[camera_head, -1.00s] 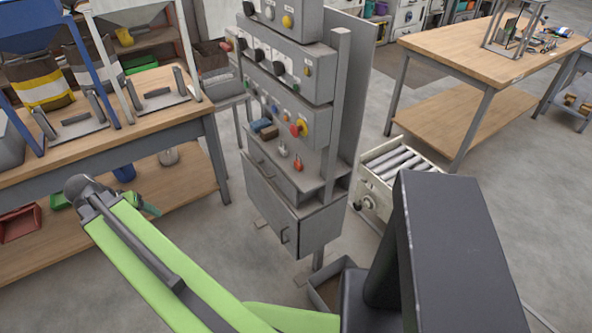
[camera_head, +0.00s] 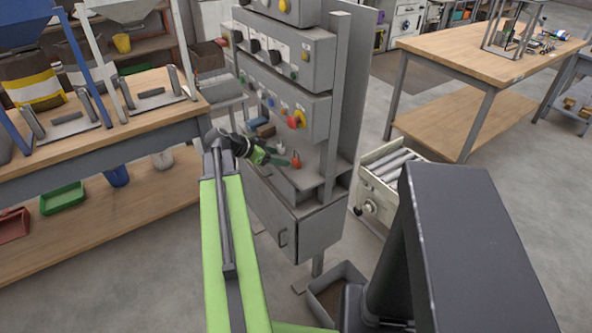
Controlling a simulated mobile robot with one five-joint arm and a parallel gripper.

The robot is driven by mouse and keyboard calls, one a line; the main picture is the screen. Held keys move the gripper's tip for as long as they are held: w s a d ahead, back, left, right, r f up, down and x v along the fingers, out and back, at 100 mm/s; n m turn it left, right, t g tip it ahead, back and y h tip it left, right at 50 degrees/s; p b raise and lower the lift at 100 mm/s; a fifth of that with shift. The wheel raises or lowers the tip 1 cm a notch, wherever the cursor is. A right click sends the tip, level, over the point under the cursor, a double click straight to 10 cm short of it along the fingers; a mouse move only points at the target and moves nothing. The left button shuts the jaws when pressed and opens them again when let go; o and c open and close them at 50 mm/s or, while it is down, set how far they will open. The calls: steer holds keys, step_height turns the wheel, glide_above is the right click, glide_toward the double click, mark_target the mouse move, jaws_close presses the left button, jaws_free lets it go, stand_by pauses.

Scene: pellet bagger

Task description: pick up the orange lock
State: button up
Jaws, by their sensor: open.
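The orange lock (camera_head: 296,161) is a small orange-red padlock on the shelf of the grey control cabinet (camera_head: 312,212). My gripper (camera_head: 283,160) reaches in from the left over this shelf, with its fingertips just left of the lock. I cannot tell whether they touch it. The jaws look small and dark green, and nothing shows between them. A grey lock (camera_head: 281,149) is partly visible just behind the fingertips.
A blue block (camera_head: 257,122) and a brown block (camera_head: 266,131) lie on the same shelf behind my gripper. The cabinet's right post (camera_head: 335,110) stands close by. An open box (camera_head: 336,288) is on the floor.

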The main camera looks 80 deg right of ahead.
mark_target(296, 160)
steer(key=b+x, duration=0.4)
steer(key=x, duration=0.6)
steer(key=shift+s+r, duration=0.15)
steer(key=shift+r, duration=0.2)
jaws_close()
